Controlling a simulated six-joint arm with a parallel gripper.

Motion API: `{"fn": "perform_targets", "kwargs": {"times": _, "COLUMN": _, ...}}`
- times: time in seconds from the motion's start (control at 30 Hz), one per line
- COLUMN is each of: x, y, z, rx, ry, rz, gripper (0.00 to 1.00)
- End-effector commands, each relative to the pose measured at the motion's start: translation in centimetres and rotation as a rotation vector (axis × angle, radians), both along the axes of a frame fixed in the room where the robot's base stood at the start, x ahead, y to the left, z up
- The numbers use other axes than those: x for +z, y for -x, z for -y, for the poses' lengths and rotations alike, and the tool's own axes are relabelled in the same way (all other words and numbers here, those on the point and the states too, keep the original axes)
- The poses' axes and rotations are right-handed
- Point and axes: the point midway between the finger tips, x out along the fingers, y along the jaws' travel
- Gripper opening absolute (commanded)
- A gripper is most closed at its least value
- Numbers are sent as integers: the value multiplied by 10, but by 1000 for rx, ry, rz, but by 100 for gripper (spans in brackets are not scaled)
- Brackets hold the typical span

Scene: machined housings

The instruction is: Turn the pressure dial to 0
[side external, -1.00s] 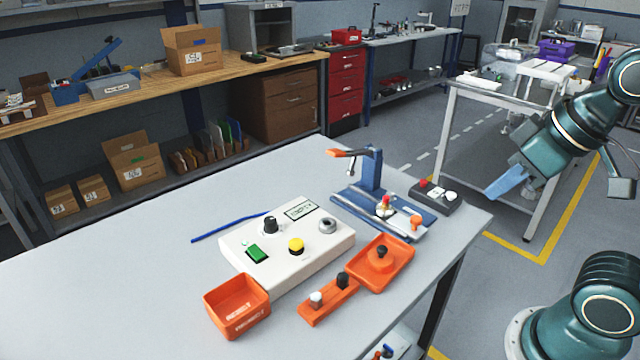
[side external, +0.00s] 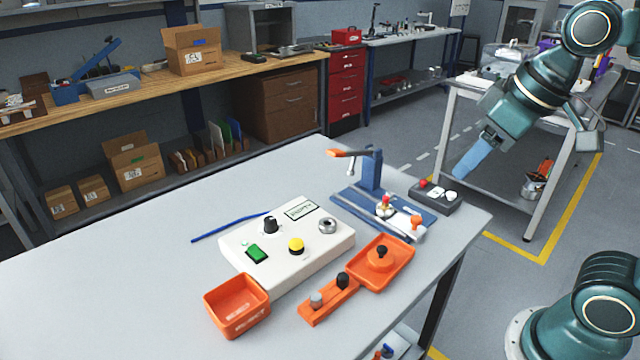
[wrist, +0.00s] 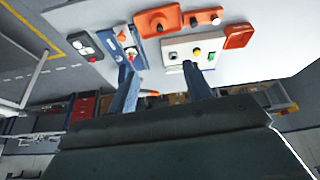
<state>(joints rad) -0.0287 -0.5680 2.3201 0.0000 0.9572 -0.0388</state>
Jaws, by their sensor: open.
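A white control box (side external: 290,255) sits on the grey table. On its top are a black upright knob (side external: 271,225), a small display (side external: 301,210), a green switch (side external: 257,253), a yellow button (side external: 296,245) and a silver ring-shaped part (side external: 327,226). The black knob looks like the dial; its marks and the display's reading are too small to read. My gripper (side external: 463,170) is in the air beyond the table's right edge, well away from the box. In the wrist view, my gripper (wrist: 160,68) has its two blue fingers apart with nothing between them; the box (wrist: 178,45) appears beyond them.
An open orange bin (side external: 237,305), an orange block with two knobs (side external: 328,302) and an orange tray (side external: 400,270) stand in front of the box. A blue clamp fixture (side external: 371,170) and a dark button box (side external: 436,197) stand at right. The table's left is mostly clear.

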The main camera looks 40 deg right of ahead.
Motion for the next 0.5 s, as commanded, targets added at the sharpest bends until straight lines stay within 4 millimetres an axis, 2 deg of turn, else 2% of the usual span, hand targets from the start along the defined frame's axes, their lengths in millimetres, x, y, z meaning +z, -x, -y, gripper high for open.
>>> {"fn": "perform_targets", "kwargs": {"times": 0.2, "x": 19, "y": -47, "z": -9, "rx": 59, "ry": 16, "rz": -54, "gripper": 50}}
{"fn": "perform_targets", "kwargs": {"times": 0.5, "x": 30, "y": -112, "z": -25, "rx": 139, "ry": 37, "rz": -126, "gripper": 50}}
